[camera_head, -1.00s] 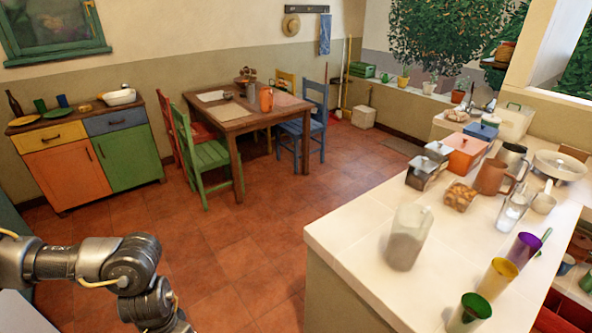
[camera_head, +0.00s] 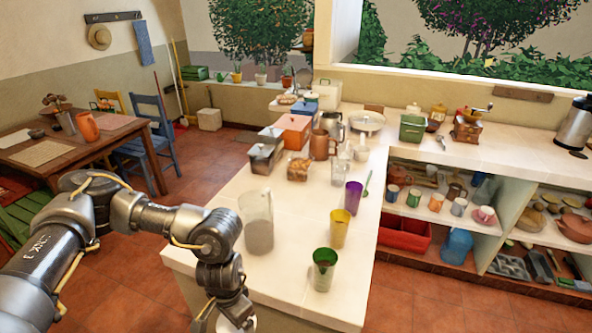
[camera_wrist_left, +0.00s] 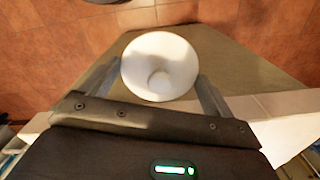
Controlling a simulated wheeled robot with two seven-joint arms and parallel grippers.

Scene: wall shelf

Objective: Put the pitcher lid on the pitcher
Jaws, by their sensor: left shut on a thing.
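A tall translucent pitcher (camera_head: 257,222) stands upright on the white tiled counter, near its left edge, with its top looking open. My left gripper (camera_wrist_left: 160,82) is shut on a round white lid (camera_wrist_left: 160,62) with a raised round middle. In the head view the lid (camera_head: 222,322) shows only partly, at the bottom edge under my left wrist. The gripper is in front of and below the pitcher in the picture, apart from it, beside the counter's near left corner. My right gripper is in neither view.
A green cup (camera_head: 323,268), a yellow cup (camera_head: 340,229) and a purple cup (camera_head: 353,197) stand right of the pitcher. Behind it are a basket-like block (camera_head: 299,168), canisters and a brown jug (camera_head: 320,146). The counter front between pitcher and green cup is clear.

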